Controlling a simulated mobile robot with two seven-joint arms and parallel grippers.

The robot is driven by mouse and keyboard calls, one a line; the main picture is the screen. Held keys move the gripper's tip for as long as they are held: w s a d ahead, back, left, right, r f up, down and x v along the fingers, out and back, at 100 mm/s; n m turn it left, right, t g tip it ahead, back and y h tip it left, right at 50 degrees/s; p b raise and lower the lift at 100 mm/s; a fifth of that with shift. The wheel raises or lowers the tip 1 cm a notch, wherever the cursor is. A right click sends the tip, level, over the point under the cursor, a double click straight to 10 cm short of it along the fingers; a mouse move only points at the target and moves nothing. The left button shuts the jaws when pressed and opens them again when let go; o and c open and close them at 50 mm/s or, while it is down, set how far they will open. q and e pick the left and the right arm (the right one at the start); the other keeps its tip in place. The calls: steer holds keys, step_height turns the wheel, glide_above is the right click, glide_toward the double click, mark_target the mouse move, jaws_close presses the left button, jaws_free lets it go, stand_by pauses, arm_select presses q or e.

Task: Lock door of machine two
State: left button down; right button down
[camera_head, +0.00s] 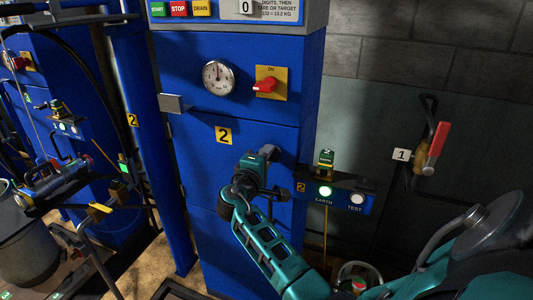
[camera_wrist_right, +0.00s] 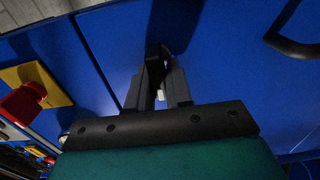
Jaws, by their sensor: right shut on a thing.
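Machine two is the blue cabinet (camera_head: 265,45) in the middle of the head view. Its door (camera_head: 205,165) is a blue panel with a yellow label "2" (camera_head: 223,135), and looks flush with the cabinet. My right gripper (camera_head: 266,153) is at the door's right side, in front of the panel. In the right wrist view its fingers (camera_wrist_right: 157,72) are closed around a small dark part against the blue surface, probably the door's lock handle. The fingers hide most of this part, so its turn angle cannot be told. My left gripper is not in view.
Above the door are a gauge (camera_head: 218,77) and a red switch (camera_head: 265,86) on a yellow plate. A box with lamps (camera_head: 334,192) juts out right of my gripper. A red-handled lever (camera_head: 436,140) is on the right wall. Another blue machine (camera_head: 65,85) stands at left.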

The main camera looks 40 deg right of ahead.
steer(key=shift+r, duration=0.1)
stand_by(0.4)
steer(key=c, duration=1.1)
jaws_free()
